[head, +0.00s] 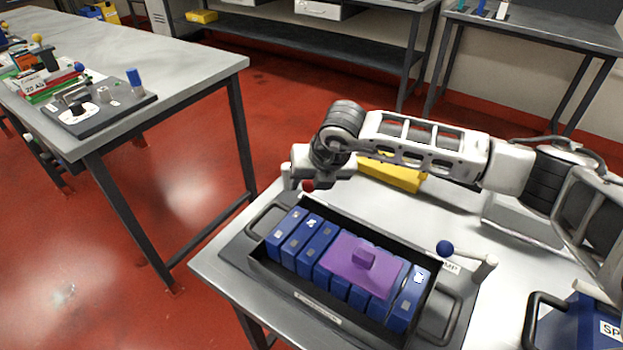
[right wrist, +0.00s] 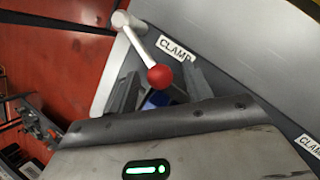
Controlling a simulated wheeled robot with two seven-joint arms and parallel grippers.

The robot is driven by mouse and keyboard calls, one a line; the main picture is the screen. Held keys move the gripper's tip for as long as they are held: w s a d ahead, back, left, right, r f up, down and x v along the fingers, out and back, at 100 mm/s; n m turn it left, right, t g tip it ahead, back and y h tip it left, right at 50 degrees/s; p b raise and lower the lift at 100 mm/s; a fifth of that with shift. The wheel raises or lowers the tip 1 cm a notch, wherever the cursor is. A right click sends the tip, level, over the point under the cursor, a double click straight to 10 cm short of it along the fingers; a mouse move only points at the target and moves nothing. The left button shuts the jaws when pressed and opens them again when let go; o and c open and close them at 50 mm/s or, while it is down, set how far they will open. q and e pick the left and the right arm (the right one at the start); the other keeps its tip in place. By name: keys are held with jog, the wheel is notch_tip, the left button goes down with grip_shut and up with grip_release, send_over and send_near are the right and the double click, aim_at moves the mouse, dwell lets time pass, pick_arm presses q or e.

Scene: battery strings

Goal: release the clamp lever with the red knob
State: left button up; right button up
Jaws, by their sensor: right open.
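The clamp lever with the red knob is at the far left corner of the battery tray; in the head view its red knob (head: 308,185) is partly hidden by my right gripper (head: 314,174). In the right wrist view the white lever arm (right wrist: 140,46) runs from its pivot down to the red knob (right wrist: 160,77). My right gripper (right wrist: 163,90) is open, with its dark fingers on either side of the knob; I cannot tell whether they touch it. My left gripper is not in view.
A yellow object (head: 392,174) lies behind my right arm. Another bench (head: 190,68) stands at left.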

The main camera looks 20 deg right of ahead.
grip_shut()
